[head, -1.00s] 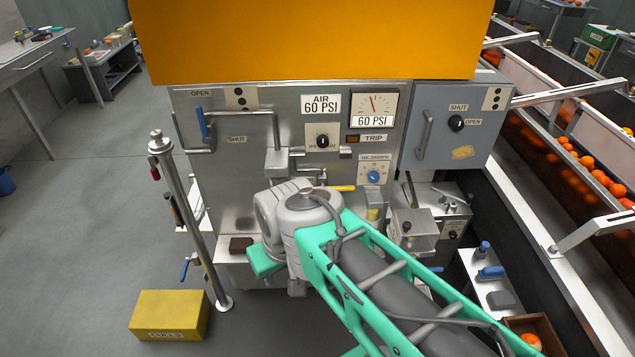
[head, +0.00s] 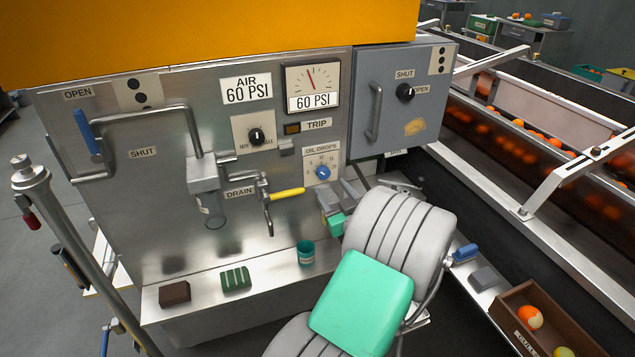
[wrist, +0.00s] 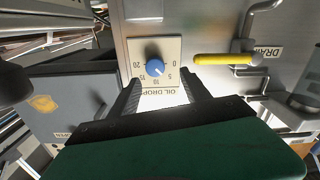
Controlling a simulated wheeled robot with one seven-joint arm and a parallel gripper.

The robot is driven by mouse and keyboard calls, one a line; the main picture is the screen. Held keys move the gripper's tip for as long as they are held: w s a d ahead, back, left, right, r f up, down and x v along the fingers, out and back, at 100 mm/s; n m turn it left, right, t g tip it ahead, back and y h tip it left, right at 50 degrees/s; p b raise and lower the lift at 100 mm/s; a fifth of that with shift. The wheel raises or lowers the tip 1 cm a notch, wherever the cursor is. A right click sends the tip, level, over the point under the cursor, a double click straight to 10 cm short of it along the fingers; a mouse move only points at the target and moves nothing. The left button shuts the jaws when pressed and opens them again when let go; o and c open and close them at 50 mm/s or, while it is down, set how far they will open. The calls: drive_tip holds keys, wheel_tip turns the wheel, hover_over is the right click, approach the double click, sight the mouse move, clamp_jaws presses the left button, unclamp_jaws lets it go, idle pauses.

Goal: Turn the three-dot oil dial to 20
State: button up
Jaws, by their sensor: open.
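The oil drops dial (head: 323,172) is a round blue knob on a pale scale plate on the steel panel. In the wrist view the dial (wrist: 155,68) appears upside down, with 0 at right and 20 at left. Its white mark points near 10, perhaps slightly towards 5. My gripper (wrist: 163,82) is open and empty, its two dark fingers pointing at the dial plate, one on each side of the knob's line. They look apart from the knob.
A yellow-handled drain valve (head: 287,194) sits left of the dial. Above are a MIN/MAX knob (head: 256,136) and the trip light (head: 292,128). The grey cabinet (head: 400,105) stands at right.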

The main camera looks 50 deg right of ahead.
sight(325, 174)
drive_tip(key=x, duration=0.7)
drive_tip(key=shift+s+d+r+p, duration=0.15)
drive_tip(key=shift+s+d+p, duration=0.05)
drive_tip(key=shift+d+p, duration=0.2)
drive_tip(key=shift+c, duration=0.4)
clamp_jaws()
